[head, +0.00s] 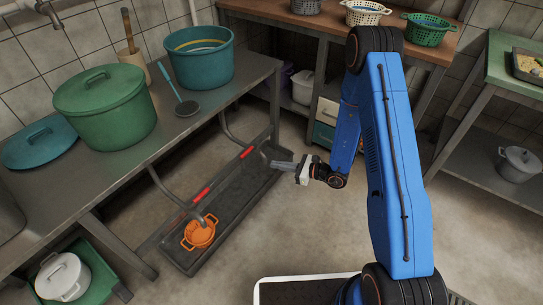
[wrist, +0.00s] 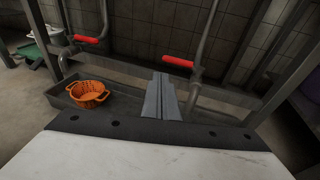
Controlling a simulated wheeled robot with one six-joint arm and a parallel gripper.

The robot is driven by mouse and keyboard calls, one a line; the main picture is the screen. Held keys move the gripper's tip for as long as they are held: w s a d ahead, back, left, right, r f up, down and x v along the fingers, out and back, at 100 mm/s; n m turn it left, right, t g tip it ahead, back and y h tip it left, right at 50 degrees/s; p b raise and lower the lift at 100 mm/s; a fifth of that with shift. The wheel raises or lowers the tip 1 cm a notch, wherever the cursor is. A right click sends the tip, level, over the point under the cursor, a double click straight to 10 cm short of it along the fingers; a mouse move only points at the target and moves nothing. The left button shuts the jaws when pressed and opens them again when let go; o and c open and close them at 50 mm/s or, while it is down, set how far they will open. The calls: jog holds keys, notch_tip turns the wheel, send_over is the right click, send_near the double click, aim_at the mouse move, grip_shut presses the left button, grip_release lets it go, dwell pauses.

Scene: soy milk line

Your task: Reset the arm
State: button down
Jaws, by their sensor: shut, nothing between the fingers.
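My gripper (head: 284,166) is at the end of my blue arm, in the middle of the head view, over the right part of the low dark trough. In the wrist view my gripper (wrist: 162,98) shows its two grey fingers pressed together, with nothing between them. The fingers point toward the trough and the pipes. My arm is bent, with its upper link reaching up and the forearm coming down toward the trough.
The dark trough (head: 230,205) holds an orange basket (head: 199,232) under a tap pipe with red handles (wrist: 178,62). The metal table (head: 180,125) bears a green pot (head: 105,110) and a teal tub (head: 198,62). A wooden counter (head: 290,22) stands behind. Floor right of the trough is clear.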

jog(key=s+r+n+g+h, duration=0.1)
jog(key=s+r+n+g, duration=0.3)
jog(key=s+r+n, duration=0.65)
jog(key=s+r+n+g+h, duration=0.1)
jog(key=s+r+n+g, duration=0.35)
jog(key=r, duration=1.05)
jog(key=s+d+r+n+t+h, duration=0.3)
jog(key=s+d+r+h, duration=0.3)
jog(key=s+d, duration=0.4)
jog(key=s+d+r+n+t+h, duration=0.4)
jog(key=s+d+r+h, duration=0.2)
jog(key=s+d, duration=0.3)
jog(key=d+r, duration=0.1)
jog(key=d, duration=0.3)
jog(key=shift+s+r+n, duration=0.2)
jog(key=shift+s+n, duration=0.2)
